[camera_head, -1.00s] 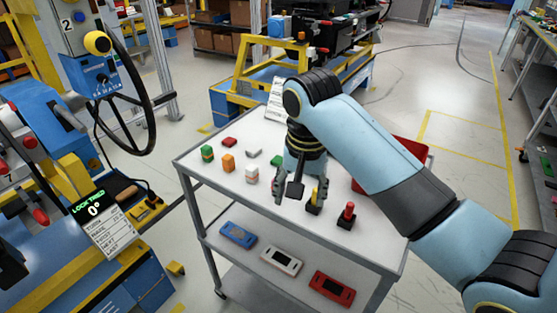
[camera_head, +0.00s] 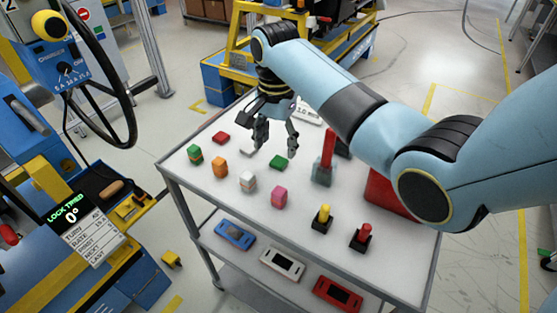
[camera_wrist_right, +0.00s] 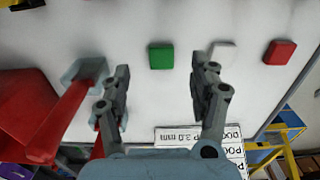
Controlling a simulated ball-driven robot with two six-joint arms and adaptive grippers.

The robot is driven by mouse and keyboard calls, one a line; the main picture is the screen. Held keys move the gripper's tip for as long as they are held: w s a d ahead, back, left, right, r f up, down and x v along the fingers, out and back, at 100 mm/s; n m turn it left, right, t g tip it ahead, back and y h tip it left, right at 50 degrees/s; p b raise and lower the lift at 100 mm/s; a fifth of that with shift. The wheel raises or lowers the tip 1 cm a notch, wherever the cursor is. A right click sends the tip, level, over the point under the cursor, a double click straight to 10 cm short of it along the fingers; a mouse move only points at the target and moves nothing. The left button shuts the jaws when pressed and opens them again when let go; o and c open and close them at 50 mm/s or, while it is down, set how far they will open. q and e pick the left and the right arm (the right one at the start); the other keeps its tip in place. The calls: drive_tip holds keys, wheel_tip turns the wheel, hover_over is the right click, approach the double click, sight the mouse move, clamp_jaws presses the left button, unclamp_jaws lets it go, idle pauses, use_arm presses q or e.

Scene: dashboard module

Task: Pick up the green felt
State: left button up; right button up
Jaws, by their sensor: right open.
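In the right wrist view the green felt (camera_wrist_right: 160,56) shows between and just beyond the fingertips. My right gripper (camera_head: 275,143) is open and empty, pointing down above the cart top close to the felt, apart from it. Its two fingers (camera_wrist_right: 160,78) also show in the wrist view, spread on either side of the felt's line. My left gripper is in neither view.
A tall red-handled piece (camera_head: 327,155) stands close on the right, with a red bin (camera_head: 391,194) beyond.

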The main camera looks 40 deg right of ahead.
sight(278, 162)
drive_tip(key=shift+f, duration=0.4)
drive_tip(key=f, duration=0.3)
drive_tip(key=d+f, duration=0.1)
drive_tip(key=f, duration=0.1)
drive_tip(key=shift+w, duration=0.3)
drive_tip(key=shift+c, duration=0.4)
drive_tip(key=c, duration=0.4)
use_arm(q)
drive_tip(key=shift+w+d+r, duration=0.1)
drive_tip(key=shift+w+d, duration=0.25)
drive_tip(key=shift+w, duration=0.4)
use_arm(e)
drive_tip(key=c, duration=0.4)
